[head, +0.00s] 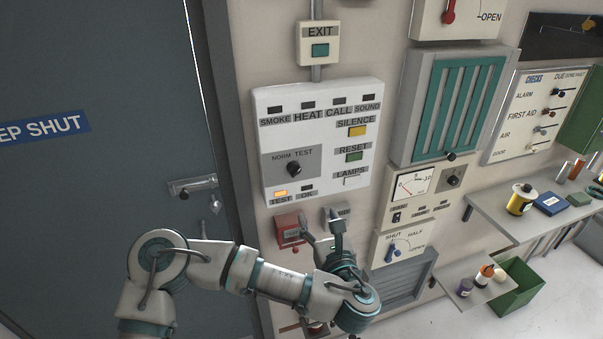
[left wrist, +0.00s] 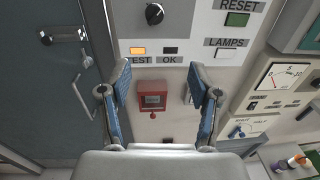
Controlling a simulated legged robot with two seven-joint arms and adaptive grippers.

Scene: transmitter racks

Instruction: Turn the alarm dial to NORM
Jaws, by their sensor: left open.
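The alarm dial (head: 294,169) is a black round knob on a grey plate, under the words NORM and TEST, on the white alarm panel (head: 350,105). Its pointer seems turned toward TEST, but it is small. The TEST lamp (head: 280,193) glows orange; the OK lamp (head: 307,188) is dark. My left gripper (head: 320,229) is open and empty, below the panel and apart from the dial. In the left wrist view the dial (left wrist: 154,13) is at the top edge, above and beyond the open fingers (left wrist: 159,72). My right gripper is not in view.
A red call box (head: 288,226) and a small grey box are on the wall just under the panel, behind my left gripper. A grey door (head: 110,120) with a handle is at left. Shelves with jars (head: 519,200) stand at right. The space before the dial is clear.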

